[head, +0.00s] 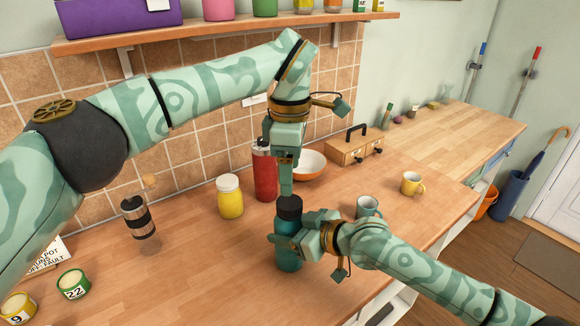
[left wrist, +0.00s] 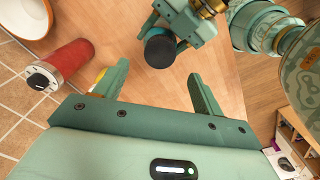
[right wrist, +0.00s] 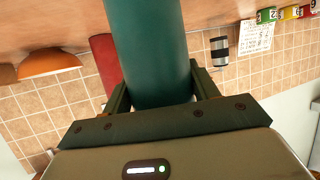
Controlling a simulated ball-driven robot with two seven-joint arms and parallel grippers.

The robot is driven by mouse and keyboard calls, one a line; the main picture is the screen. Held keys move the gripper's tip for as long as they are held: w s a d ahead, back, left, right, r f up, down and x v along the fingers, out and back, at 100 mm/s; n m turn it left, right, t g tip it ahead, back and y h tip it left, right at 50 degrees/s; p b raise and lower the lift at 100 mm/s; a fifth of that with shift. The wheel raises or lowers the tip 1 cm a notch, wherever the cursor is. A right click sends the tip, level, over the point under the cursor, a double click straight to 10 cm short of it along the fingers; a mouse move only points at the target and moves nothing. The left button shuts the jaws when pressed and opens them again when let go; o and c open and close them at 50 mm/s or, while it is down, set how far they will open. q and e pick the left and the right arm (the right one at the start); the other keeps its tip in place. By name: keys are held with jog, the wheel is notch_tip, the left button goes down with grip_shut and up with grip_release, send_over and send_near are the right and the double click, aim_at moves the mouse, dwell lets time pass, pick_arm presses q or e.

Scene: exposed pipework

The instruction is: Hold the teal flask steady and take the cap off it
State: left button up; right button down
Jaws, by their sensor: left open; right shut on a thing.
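The teal flask (head: 288,250) stands upright on the wooden counter. Its dark cap (head: 289,206) is on top; the cap also shows from above in the left wrist view (left wrist: 160,48). My right gripper (head: 290,243) is shut on the flask's body from the right; the flask (right wrist: 152,60) fills the space between its fingers in the right wrist view. My left gripper (head: 286,190) points down just above the cap. In the left wrist view its fingers (left wrist: 160,88) are open and apart, with the cap beyond the fingertips and nothing between them.
A red flask (head: 265,172) and a yellow jar (head: 230,197) stand behind the teal flask. An orange bowl (head: 309,165), a grey-blue mug (head: 368,207) and a yellow mug (head: 412,184) are nearby. A black and silver tumbler (head: 138,217) is at left.

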aim_at(289, 201)
pick_arm(q)
notch_tip(289, 201, down, 8)
jog(key=shift+r, duration=0.25)
jog(key=c, duration=1)
jog(key=n, duration=0.3)
jog(key=o, duration=1.1)
